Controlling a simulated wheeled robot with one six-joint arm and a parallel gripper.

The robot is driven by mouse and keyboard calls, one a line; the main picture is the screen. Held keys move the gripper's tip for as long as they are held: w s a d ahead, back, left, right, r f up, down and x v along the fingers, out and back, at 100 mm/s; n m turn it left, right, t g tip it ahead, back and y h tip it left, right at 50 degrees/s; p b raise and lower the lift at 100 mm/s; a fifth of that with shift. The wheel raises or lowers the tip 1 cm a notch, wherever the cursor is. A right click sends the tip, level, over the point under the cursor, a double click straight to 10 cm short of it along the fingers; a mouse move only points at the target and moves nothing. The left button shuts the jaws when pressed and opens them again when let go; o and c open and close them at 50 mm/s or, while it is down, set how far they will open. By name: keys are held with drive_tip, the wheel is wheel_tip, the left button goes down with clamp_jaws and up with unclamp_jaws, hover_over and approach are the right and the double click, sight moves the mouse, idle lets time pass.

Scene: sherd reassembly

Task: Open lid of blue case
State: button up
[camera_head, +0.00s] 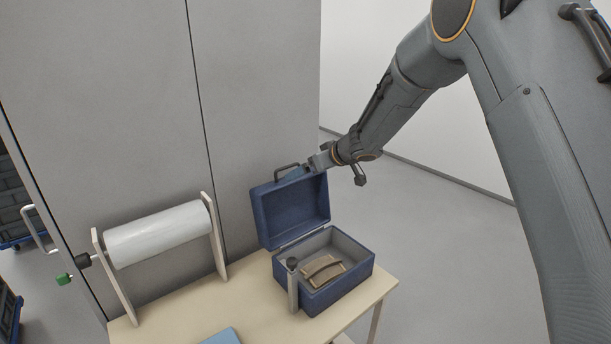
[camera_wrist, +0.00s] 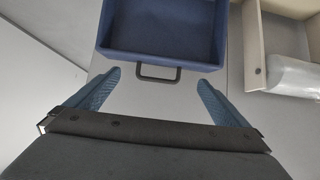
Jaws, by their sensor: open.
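The blue case (camera_head: 341,286) stands on the table with its lid (camera_head: 291,210) raised, tilted back to about upright. The grey inside of the case is exposed, and a brown curved sherd (camera_head: 323,270) lies in it. The lid's dark handle (camera_head: 287,167) is at the lid's top edge. My gripper (camera_head: 296,173) is at that edge, close to the handle. In the wrist view the open lid (camera_wrist: 160,35) shows with its handle (camera_wrist: 158,73) ahead of and between my spread blue fingertips (camera_wrist: 159,80). The fingers are apart and hold nothing.
A white roll (camera_head: 158,234) on a wooden stand is left of the case. A dark-topped grey post (camera_head: 292,286) stands at the case's front left. A light blue item (camera_head: 222,337) lies on the table (camera_head: 257,318). A grey wall panel (camera_head: 262,100) rises behind.

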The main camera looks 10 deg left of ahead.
drive_tip(key=v, duration=0.3)
